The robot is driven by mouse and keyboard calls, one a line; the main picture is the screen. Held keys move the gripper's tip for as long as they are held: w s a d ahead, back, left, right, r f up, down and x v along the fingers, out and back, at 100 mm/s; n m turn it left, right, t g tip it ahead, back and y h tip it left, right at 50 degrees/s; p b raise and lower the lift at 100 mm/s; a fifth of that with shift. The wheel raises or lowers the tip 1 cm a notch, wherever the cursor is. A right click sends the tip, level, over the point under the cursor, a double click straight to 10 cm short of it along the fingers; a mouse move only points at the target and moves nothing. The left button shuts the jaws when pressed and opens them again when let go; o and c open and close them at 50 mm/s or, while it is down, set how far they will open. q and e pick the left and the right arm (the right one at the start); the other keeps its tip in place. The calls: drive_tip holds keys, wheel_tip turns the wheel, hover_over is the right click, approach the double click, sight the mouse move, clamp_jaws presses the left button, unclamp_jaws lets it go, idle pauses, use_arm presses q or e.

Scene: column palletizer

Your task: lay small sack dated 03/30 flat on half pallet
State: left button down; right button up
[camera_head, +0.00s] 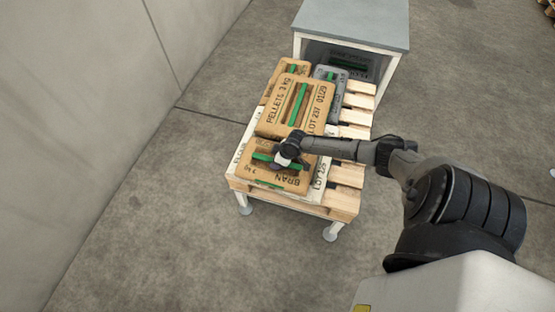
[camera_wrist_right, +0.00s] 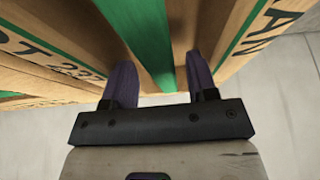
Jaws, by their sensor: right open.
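The wooden half pallet (camera_head: 342,200) stands on short legs and bears several sacks. I cannot read the date 03/30 on any sack. A tan BRAN sack (camera_head: 292,184) with a green strip lies at the near end. Beyond it lies a tan PELLETS 3 KG sack (camera_head: 296,88), marked LOT 237 01/29. My right gripper (camera_head: 282,160) is over the BRAN sack. In the right wrist view my right gripper (camera_wrist_right: 160,82) is open, its purple fingers apart close to a tan sack face with a green strip (camera_wrist_right: 142,30). Contact cannot be told. My left gripper is out of view.
Another tan sack (camera_head: 271,90) and a grey sack (camera_head: 335,101) lie at the far end. White sack edges show below. Bare slats (camera_head: 356,117) show at the right. A grey-topped table (camera_head: 355,20) stands behind, a dark sack beneath it. A wall rises at left.

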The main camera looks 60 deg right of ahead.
idle(0.3)
drive_tip(key=shift+r, duration=0.2)
drive_tip(key=p+v, duration=0.5)
drive_tip(key=v, duration=0.6)
drive_tip(key=s+a+n+g+y, duration=0.1)
drive_tip(key=s+a, duration=0.3)
drive_tip(key=a, duration=0.5)
drive_tip(key=s+a+n, duration=0.1)
drive_tip(key=s+a, duration=0.3)
drive_tip(key=a, duration=0.6)
drive_tip(key=s+a+r+m+h, duration=0.1)
drive_tip(key=s+a+r+m, duration=0.1)
drive_tip(key=s+a+r, duration=0.5)
wheel_tip(320, 180, up, 4)
drive_tip(key=shift+s+a+f+h, duration=0.2)
drive_tip(key=shift+s+a+h, duration=0.2)
drive_tip(key=shift+a, duration=0.45)
